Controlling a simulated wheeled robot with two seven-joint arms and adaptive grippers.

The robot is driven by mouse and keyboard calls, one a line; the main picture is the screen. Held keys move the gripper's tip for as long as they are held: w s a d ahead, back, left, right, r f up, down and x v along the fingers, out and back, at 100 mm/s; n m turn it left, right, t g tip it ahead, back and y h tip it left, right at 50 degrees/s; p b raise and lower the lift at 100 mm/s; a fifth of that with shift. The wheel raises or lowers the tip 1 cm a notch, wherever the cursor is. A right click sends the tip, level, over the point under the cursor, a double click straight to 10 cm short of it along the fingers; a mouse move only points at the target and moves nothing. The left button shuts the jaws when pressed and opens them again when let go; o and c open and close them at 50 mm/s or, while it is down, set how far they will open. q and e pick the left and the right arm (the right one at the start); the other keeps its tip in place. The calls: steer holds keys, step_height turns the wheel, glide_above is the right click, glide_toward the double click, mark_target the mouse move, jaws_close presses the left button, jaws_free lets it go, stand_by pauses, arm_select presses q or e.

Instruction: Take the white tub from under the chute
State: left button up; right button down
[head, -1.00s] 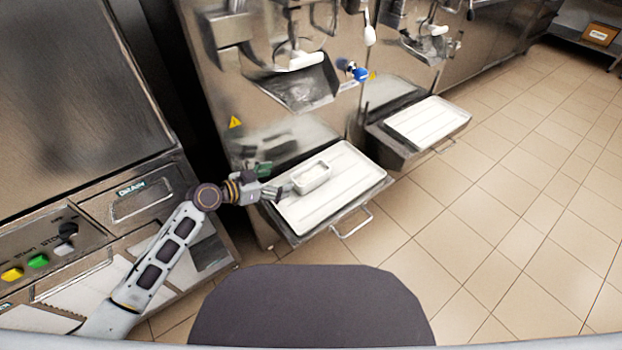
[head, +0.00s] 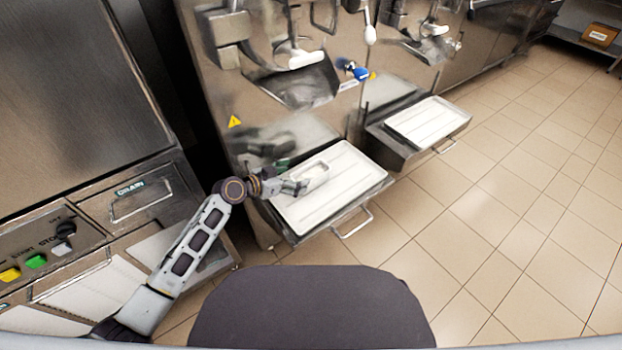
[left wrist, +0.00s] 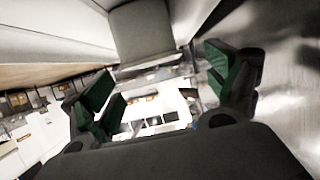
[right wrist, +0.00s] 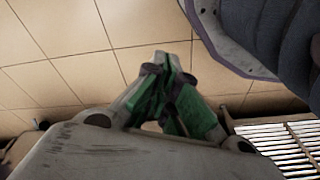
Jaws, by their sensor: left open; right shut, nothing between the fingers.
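The white tub (head: 316,172) is a small open rectangular container on the white tray (head: 345,195), below the steel chute (head: 308,88) of the nearer freezer. My left gripper (head: 293,186) is open at the tub's left end in the head view and partly covers it. I cannot tell whether the fingers touch it. In the left wrist view, the green-padded fingers of my left gripper (left wrist: 165,88) stand wide apart; the surfaces between and beyond them are hard to identify. My right gripper (right wrist: 175,95) is shut and empty in the right wrist view, above the tiled floor.
The nearer tray has a front handle (head: 352,222). A second freezer with its own white tray (head: 428,120) stands to the right. A control panel with coloured buttons (head: 36,261) is at the left. The tiled floor (head: 500,230) at the right is open.

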mark_target(306, 173)
arm_select(q)
steer(key=shift+d+f, duration=0.1)
arm_select(e)
steer(key=shift+w, duration=0.15)
arm_select(q)
steer(key=shift+w+d+f, duration=0.2)
steer(key=shift+w+d, duration=0.05)
steer(key=shift+d, duration=0.15)
steer(key=shift+x, duration=1.05)
steer(key=shift+w+d+f+b, duration=0.3)
steer(key=shift+d+f+b, duration=0.05)
steer(key=shift+d, duration=0.25)
steer(key=shift+w+d, duration=0.1)
steer(key=shift+d, duration=0.05)
arm_select(e)
steer(key=shift+a+r, duration=0.2)
steer(key=shift+r, duration=0.9)
arm_select(q)
steer(key=c, duration=1.3)
arm_select(e)
steer(key=shift+w, duration=0.15)
arm_select(q)
steer(key=shift+r, duration=0.1)
